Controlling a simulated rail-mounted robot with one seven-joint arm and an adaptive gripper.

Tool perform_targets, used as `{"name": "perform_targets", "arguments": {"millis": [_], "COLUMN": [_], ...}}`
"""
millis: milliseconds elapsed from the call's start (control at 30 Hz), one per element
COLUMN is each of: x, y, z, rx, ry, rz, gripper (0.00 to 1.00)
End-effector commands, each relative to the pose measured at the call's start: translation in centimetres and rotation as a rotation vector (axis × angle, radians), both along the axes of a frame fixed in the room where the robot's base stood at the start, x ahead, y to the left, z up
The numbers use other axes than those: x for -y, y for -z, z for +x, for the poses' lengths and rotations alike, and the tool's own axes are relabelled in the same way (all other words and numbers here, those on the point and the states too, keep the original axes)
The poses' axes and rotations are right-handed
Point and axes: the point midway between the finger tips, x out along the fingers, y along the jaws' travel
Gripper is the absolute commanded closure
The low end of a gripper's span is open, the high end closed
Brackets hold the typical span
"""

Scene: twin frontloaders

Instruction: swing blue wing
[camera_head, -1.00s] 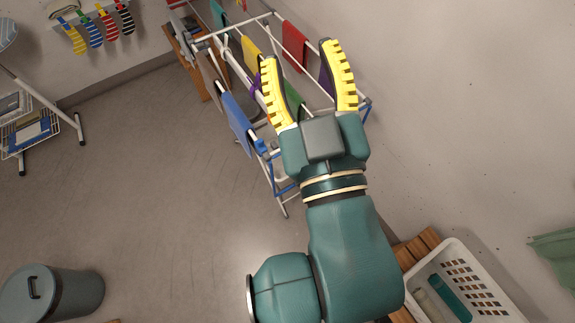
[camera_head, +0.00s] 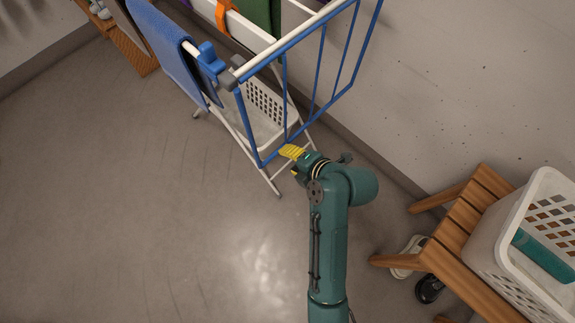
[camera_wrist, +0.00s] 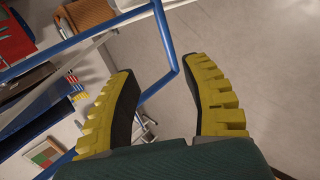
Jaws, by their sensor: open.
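The blue wing (camera_head: 323,67) is a blue wire frame with several bars on the near end of the white drying rack (camera_head: 231,117). It hangs down from the rack's grey corner joint. My gripper (camera_head: 288,161), with yellow ribbed fingers, is beside the wing's lower edge, right of its lower left corner. In the wrist view the fingers are spread apart, with nothing clamped. A bent corner of blue bar (camera_wrist: 174,70) shows between the fingertips. I cannot tell from depth whether the bar lies inside the jaws.
A blue towel (camera_head: 174,50) hangs over the rack's left rail, next to a blue clip (camera_head: 209,62). A white basket (camera_head: 265,101) is behind the wing. A wooden bench (camera_head: 456,238) with a white laundry basket (camera_head: 485,255) stands at right, shoes beneath. The floor at left is clear.

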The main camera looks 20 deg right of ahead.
Motion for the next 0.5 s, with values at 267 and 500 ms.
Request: {"name": "perform_targets", "arguments": {"millis": [267,500], "x": [-0.5,-1.4], "y": [2.5,4.9], "z": [0.6,2.7], "rx": [-0.003,-0.003], "ry": [-0.037,-0.035], "rz": [-0.017,-0.017], "gripper": [0.52,0.52]}}
